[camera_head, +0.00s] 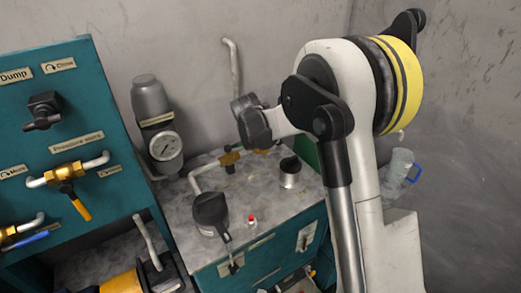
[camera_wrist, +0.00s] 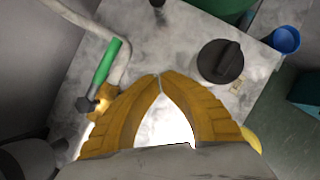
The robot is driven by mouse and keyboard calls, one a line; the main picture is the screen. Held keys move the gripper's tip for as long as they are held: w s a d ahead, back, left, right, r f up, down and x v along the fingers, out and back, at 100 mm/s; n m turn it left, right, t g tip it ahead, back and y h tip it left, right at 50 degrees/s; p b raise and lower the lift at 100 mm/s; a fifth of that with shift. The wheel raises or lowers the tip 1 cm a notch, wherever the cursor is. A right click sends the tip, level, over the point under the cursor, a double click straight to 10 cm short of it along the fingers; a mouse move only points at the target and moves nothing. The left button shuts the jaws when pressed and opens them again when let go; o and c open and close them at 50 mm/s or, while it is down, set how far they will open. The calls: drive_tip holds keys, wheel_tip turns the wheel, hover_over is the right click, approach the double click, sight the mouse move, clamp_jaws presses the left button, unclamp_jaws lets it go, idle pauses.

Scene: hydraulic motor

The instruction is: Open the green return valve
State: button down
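The green valve handle (camera_wrist: 107,62) shows in the wrist view as a straight bar at upper left, beside a pale curved pipe (camera_wrist: 122,70). Its brass body (camera_wrist: 98,102) is at the handle's lower end, partly behind my left finger. My gripper (camera_wrist: 160,76) has two yellow fingers whose tips meet with nothing between them. The tips are to the right of the green handle and look apart from it. In the head view my arm hides the green handle, and I cannot make out the gripper fingers clearly.
A black-capped cylinder (camera_wrist: 220,61) stands right of my fingertips. A blue cup (camera_wrist: 286,40) is farther right. A teal valve panel (camera_head: 75,110) and gauge (camera_head: 165,146) are left.

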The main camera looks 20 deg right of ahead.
wheel_tip(320, 180, up, 6)
drive_tip(key=s+p, duration=0.1)
drive_tip(key=s, duration=0.1)
drive_tip(key=shift+s+a+r+p, duration=0.2)
drive_tip(key=shift+p, duration=0.15)
drive_tip(key=s+a+r+m+t+y+b, duration=0.15)
drive_tip(key=s+r+m, duration=0.25)
drive_tip(key=s+m, duration=0.4)
drive_tip(key=s+a+r+m+b, duration=0.1)
drive_tip(key=s+a+r+m, duration=0.15)
drive_tip(key=s+m, duration=0.5)
drive_tip(key=s+a+f+m+y, duration=0.1)
drive_tip(key=s+m, duration=0.5)
drive_tip(key=s, duration=0.1)
drive_tip(key=s+f+m+t+b, duration=0.1)
drive_tip(key=s+m, duration=0.6)
drive_tip(key=s, duration=0.1)
drive_tip(key=shift+s+a+f+y, duration=0.2)
drive_tip(key=shift+a+f+y, duration=0.15)
drive_tip(key=shift+f, duration=0.05)
